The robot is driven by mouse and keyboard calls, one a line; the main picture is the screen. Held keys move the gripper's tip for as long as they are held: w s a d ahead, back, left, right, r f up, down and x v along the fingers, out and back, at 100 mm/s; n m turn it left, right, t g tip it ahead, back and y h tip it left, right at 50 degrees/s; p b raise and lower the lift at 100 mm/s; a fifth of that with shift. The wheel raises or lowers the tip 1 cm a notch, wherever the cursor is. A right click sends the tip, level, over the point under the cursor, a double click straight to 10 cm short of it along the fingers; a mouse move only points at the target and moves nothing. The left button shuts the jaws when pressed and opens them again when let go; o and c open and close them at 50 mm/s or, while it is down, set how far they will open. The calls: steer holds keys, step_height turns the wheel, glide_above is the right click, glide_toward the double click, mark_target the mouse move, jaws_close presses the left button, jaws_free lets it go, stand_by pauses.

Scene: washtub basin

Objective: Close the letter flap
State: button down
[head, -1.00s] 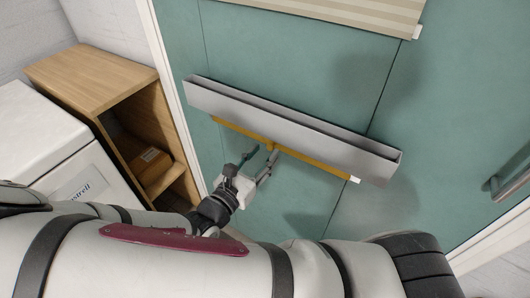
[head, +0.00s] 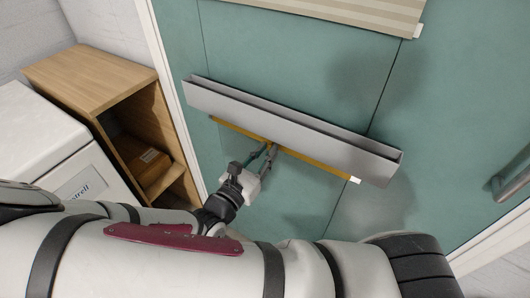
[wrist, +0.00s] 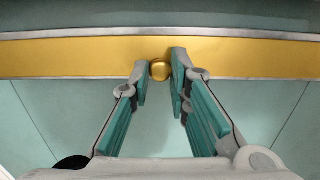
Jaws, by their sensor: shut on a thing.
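The letter flap (head: 315,160) appears as a long gold strip under a grey metal housing (head: 290,122) on a teal door. In the wrist view the gold strip (wrist: 240,57) spans the picture, edged in silver, with a round gold knob (wrist: 160,70) at its middle. My gripper (head: 270,148) reaches up to the middle of the strip from below. In the wrist view its teal-padded fingers (wrist: 159,74) stand on either side of the knob, shut on it. How far the flap stands open is hard to tell.
A wooden shelf unit (head: 95,70) with a box inside stands left of the door, beside a white appliance (head: 40,130). A metal door handle (head: 510,182) is at the far right. A striped beige panel (head: 350,10) is above. The door below the strip is bare.

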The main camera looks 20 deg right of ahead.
steer(key=shift+w+d+f+t+h, duration=0.1)
steer(key=shift+d+f+t+h, duration=0.1)
steer(key=shift+f+t+h, duration=0.35)
steer(key=shift+r, duration=0.25)
steer(key=c, duration=1.5)
jaws_free()
steer(key=v, duration=1.2)
steer(key=shift+w+f, duration=0.1)
